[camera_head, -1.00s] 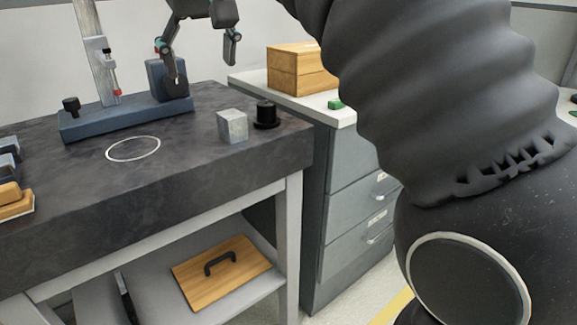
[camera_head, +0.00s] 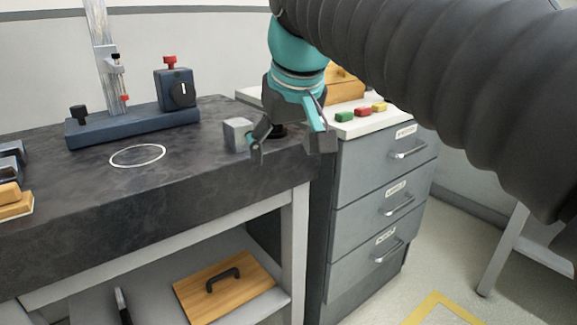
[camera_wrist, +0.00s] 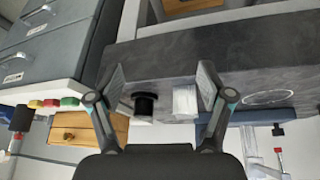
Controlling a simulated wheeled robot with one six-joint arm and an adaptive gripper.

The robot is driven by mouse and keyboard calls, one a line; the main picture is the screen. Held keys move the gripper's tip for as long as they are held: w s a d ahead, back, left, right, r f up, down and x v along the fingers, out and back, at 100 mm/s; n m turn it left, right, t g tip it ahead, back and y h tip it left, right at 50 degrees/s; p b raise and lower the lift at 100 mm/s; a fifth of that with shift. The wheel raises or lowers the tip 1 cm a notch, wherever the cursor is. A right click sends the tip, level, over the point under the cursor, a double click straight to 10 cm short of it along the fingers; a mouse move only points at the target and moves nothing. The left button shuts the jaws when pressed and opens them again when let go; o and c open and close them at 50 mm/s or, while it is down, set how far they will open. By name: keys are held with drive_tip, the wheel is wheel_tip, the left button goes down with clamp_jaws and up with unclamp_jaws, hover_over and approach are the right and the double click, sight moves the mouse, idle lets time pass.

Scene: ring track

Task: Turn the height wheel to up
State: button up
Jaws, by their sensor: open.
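The dark round wheel (camera_head: 183,94) is on the front of a blue-grey box (camera_head: 167,79) at the right end of the stand's base (camera_head: 130,127). A short white mark on the wheel stands about upright. A red knob (camera_head: 170,63) sits on top of the box. The stand has a tall pale column (camera_head: 101,45) with a small slider. My gripper (camera_head: 289,148) is open and empty, right of the wheel and apart from it, over the table's right end. In the wrist view my open fingers (camera_wrist: 160,82) also hold nothing; the wheel's face is not clear there.
A grey cube (camera_head: 237,134) and a black cylinder (camera_wrist: 145,104), mostly hidden in the head view, stand by my gripper. A white ring (camera_head: 137,156) marks the dark table. A drawer cabinet (camera_head: 380,200) with coloured blocks and a wooden box stands to the right.

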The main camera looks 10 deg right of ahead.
drive_tip(key=shift+s+d+f, duration=0.25)
drive_tip(key=shift+d+f, duration=0.15)
drive_tip(key=shift+f, duration=0.2)
drive_tip(key=shift+s+d+f, duration=0.25)
drive_tip(key=shift+d+f, duration=0.1)
drive_tip(key=shift+f, duration=0.25)
wheel_tip(320, 180, down, 8)
drive_tip(key=s+d+f, duration=0.1)
drive_tip(key=s+d+f+m+h+p, duration=0.1)
drive_tip(key=s+d+f+m, duration=0.2)
drive_tip(key=s+d+f, duration=0.6)
drive_tip(key=shift+s+f, duration=1)
drive_tip(key=shift+s, duration=0.25)
